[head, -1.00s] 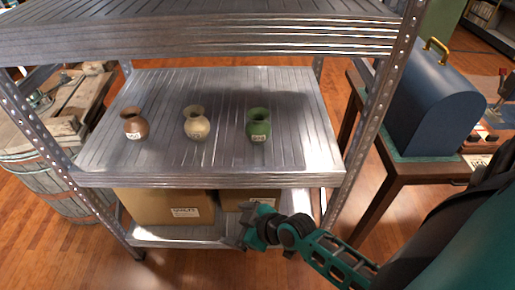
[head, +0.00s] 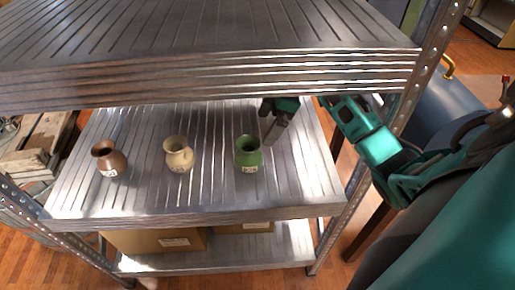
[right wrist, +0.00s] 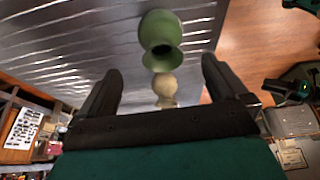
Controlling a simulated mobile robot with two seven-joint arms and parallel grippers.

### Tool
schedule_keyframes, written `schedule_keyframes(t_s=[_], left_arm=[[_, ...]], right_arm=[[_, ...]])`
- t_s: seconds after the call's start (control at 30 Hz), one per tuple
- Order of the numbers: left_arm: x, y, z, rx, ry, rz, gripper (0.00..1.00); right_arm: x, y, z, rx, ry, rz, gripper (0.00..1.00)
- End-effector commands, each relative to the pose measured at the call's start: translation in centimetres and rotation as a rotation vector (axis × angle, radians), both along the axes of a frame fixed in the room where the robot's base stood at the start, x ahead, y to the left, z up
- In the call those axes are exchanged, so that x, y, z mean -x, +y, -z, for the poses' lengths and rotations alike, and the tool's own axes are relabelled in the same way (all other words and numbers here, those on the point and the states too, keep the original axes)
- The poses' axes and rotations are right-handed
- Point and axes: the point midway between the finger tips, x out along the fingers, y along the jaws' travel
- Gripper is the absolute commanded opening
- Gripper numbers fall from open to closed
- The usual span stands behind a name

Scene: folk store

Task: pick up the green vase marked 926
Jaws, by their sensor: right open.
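The green vase (head: 248,151) stands upright on the middle metal shelf (head: 215,195), rightmost of three vases. A white label is on its front; its number is too small to read. My right gripper (head: 271,132) is above the shelf, just right of and a little behind the green vase, with its fingers pointing down. In the right wrist view, the open, empty fingers (right wrist: 161,66) have the green vase (right wrist: 160,32) ahead, between their lines. I cannot tell the exact gap. My left gripper is not in view.
A cream vase (head: 179,155) and a brown vase (head: 108,159) stand left of the green one. The upper shelf (head: 210,75) overhangs close above my right arm. A metal post (head: 425,70) stands at the right. Cardboard boxes (head: 150,241) sit below.

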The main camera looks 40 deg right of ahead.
Motion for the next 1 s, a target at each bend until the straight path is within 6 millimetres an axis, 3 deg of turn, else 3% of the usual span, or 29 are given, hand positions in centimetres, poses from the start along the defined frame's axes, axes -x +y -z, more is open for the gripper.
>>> schedule_keyframes(t_s=[0.4, 0.63, 1.0], left_arm=[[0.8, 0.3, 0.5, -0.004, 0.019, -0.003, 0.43], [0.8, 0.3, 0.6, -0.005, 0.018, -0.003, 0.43], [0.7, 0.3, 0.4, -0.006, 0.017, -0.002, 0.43]], right_arm=[[-1.1, 1.9, 5.9, 0.004, 0.013, 0.007, 1.00], [-1.5, 2.5, 7.4, 0.005, 0.011, 0.006, 1.00], [-2.3, 4.0, 11.6, 0.006, 0.011, 0.005, 1.00]])
